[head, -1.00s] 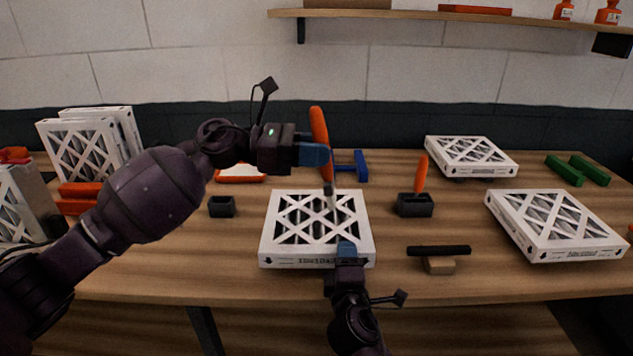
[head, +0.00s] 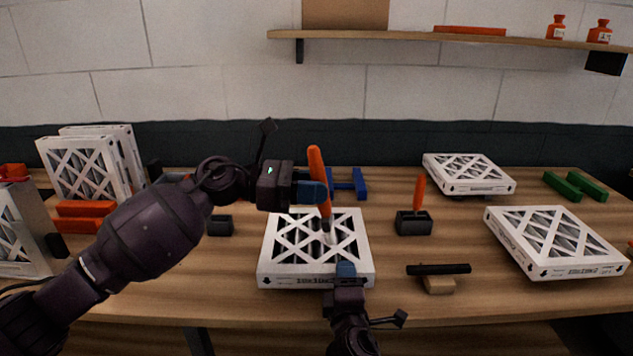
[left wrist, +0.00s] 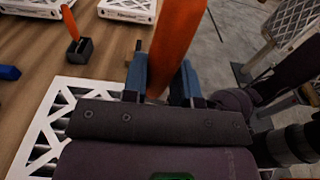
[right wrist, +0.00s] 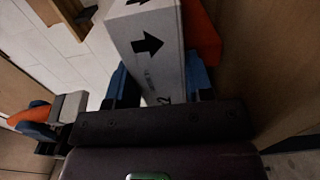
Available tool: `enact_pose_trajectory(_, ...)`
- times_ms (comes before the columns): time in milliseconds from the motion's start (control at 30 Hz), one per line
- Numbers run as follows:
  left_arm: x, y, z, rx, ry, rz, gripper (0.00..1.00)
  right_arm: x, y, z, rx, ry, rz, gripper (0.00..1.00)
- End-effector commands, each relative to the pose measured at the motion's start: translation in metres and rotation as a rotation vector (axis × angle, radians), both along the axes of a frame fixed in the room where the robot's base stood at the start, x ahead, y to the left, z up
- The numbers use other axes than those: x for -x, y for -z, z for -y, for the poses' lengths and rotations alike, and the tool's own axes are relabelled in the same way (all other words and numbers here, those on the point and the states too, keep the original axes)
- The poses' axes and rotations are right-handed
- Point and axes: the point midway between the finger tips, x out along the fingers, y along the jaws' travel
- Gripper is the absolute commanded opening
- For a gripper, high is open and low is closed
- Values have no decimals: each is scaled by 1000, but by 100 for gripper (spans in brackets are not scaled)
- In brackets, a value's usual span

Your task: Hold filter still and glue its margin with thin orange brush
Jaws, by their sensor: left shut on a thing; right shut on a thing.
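A white filter (head: 300,278) with a lattice top lies flat on the wooden table, front centre. My right gripper (head: 346,269) is shut on its near wall, right of middle; the right wrist view shows the filter's white wall (right wrist: 148,45) between the blue fingers. My left gripper (head: 312,192) is shut on an orange-handled brush (head: 318,162) above the filter, also seen as an orange handle (left wrist: 172,45) in the left wrist view. The brush leans slightly, tip down over the lattice's right half. I cannot tell whether the tip touches.
Another orange brush (head: 419,190) stands in a black holder (head: 413,225) to the right. An empty-looking black holder (head: 220,226) stands left. A black bar (head: 438,269) lies on a tan block (head: 437,285). More filters rest right (head: 555,240), back right (head: 468,175) and left.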

Motion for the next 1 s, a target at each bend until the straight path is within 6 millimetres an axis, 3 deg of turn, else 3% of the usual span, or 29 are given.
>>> enact_pose_trajectory(100, 22, 1, 9, -2, 18, 7, 0, 0, 0, 0, 0, 0, -1, 22)
enact_pose_trajectory(233, 27, -9, 14, -4, -32, 7, 0, 0, 0, 0, 0, 0, -1, 22)
enact_pose_trajectory(600, 26, -38, 14, -6, -223, 9, 0, 0, 0, 0, 0, 0, -1, 22)
enact_pose_trajectory(1000, 18, -53, 4, 0, -435, 3, 0, 0, 0, 0, 0, 0, -1, 22)
